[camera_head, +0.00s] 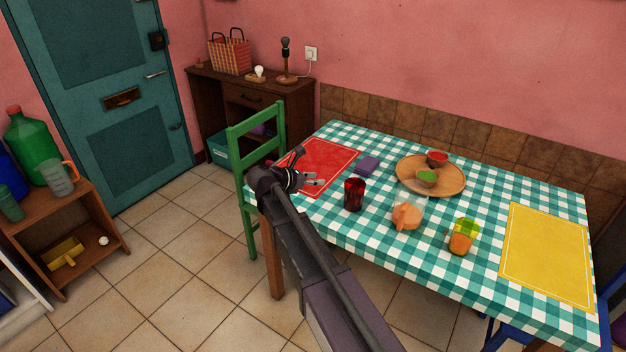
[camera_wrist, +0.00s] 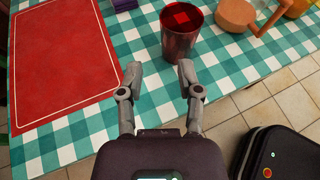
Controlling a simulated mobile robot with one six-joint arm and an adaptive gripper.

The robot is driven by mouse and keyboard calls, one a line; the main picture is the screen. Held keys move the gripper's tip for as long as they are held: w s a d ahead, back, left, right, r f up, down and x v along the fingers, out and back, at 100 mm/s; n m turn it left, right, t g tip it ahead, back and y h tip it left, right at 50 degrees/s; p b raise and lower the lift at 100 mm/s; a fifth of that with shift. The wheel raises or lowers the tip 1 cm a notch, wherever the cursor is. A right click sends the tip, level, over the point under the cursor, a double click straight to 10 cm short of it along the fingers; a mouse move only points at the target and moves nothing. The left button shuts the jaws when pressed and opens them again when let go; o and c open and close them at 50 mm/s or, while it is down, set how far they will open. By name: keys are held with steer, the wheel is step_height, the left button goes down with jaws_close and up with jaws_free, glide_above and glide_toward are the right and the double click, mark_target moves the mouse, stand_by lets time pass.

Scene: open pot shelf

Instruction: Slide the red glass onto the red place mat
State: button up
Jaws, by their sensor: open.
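The dark red glass (camera_head: 354,194) stands upright on the checked tablecloth, to the right of the red place mat (camera_head: 325,163). In the wrist view the glass (camera_wrist: 179,38) is just beyond my fingertips, and the mat (camera_wrist: 60,57) lies to the left with a strip of bare cloth between them. My gripper (camera_head: 311,168) is at the table's near left edge; in the wrist view its fingers (camera_wrist: 160,75) are spread and empty. The glass is not between the fingers. In the head view my arm hides part of the mat's near edge.
A purple block (camera_head: 367,165) lies between the mat and the round wooden tray (camera_head: 431,190), which holds two bowls. An orange jug (camera_head: 407,216) and a green-and-orange cup (camera_head: 462,237) stand right of the glass. A yellow mat (camera_head: 548,255) lies far right. A green chair (camera_head: 250,140) stands at the left.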

mark_target(354, 195)
steer(key=b+x, duration=0.5)
steer(key=x, duration=0.8)
steer(key=shift+d, duration=0.25)
steer(key=shift+f, duration=0.15)
jaws_close()
